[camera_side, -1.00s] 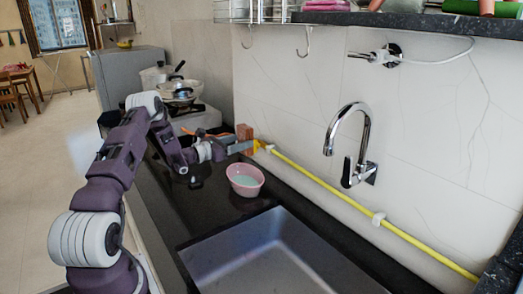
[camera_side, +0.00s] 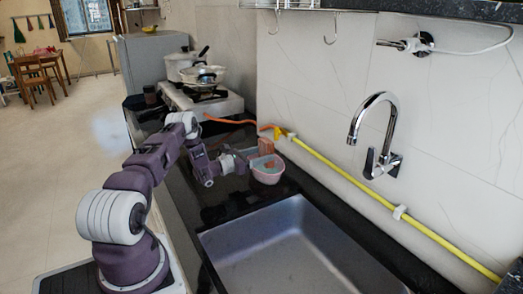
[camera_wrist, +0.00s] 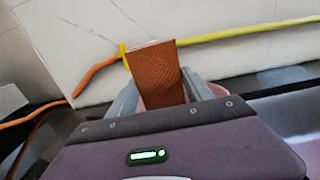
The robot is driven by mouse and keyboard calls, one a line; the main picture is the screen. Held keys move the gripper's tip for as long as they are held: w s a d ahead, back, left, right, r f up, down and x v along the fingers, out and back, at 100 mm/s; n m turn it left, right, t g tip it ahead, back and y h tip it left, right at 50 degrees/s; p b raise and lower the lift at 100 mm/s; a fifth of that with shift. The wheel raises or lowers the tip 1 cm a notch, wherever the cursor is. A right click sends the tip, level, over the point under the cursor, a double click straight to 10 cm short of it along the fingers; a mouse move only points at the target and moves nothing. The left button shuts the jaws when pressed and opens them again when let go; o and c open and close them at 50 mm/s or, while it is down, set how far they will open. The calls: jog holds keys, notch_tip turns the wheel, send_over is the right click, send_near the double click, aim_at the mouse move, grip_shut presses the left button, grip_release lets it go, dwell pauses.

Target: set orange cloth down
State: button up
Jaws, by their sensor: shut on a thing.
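The orange cloth (camera_wrist: 158,76) is a flat, textured, orange-brown piece standing upright between the two fingers of my gripper (camera_wrist: 162,90) in the wrist view. My gripper is shut on it. In the side view my gripper (camera_side: 250,157) is beside and partly in front of the pink bowl (camera_side: 268,177), and the cloth (camera_side: 266,146) shows at the bowl's back rim. I cannot tell whether the cloth touches the bowl or the counter; its lower part is hidden.
The sink (camera_side: 300,250) lies in front of the bowl, with the faucet (camera_side: 374,135) above it. A yellow pipe (camera_side: 345,170) and an orange hose (camera_side: 228,121) run along the wall. A stove (camera_side: 205,100) with pots stands behind. Dark counter is bare left of the bowl.

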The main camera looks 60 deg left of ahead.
aim_at(261, 138)
jog(key=o, duration=1.5)
jog(key=shift+o, duration=0.2)
notch_tip(261, 138, up, 7)
